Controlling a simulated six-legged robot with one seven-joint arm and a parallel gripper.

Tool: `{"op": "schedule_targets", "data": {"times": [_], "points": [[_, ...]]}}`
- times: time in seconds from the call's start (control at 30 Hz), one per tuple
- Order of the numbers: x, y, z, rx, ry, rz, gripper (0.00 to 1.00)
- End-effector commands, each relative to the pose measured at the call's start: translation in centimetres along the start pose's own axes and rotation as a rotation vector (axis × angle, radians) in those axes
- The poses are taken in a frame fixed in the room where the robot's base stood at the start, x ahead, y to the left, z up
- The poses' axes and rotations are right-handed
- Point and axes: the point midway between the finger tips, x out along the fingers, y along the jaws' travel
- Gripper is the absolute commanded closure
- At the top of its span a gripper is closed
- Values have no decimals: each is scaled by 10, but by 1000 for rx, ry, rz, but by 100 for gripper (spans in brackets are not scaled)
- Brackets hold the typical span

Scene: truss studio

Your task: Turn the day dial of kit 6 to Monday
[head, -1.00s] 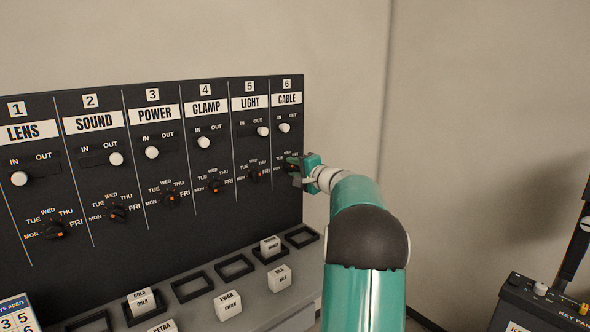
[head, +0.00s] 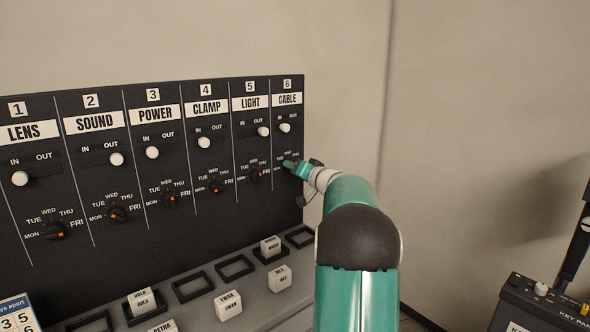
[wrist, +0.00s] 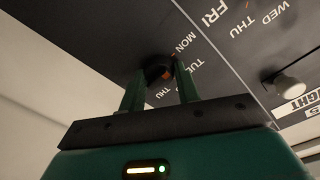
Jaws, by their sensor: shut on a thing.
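The day dial of kit 6 is a small dark round knob (wrist: 157,66) on the black panel, under the white CABLE label (head: 288,99) at the panel's right end. My gripper (wrist: 160,84) is shut on it, with one green finger on each side of the knob. MON and TUE print (wrist: 186,45) shows beside the dial. Some orange shows on the knob between the fingers, but I cannot tell exactly which day it points to. In the head view my gripper (head: 290,164) covers most of the dial.
Kit 5's day dial (head: 255,174) is close on the left, past a thin dividing line. Kit 6's white IN/OUT knob (head: 284,128) is above the gripper. White blocks and black frames (head: 300,237) lie on the ledge below. Right of the panel is open room before the wall.

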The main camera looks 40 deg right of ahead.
Motion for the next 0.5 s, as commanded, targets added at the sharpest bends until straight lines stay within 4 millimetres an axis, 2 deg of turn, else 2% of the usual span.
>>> {"op": "schedule_targets", "data": {"times": [0.5], "points": [[0,-1,0,-56,2,-1,90]]}}
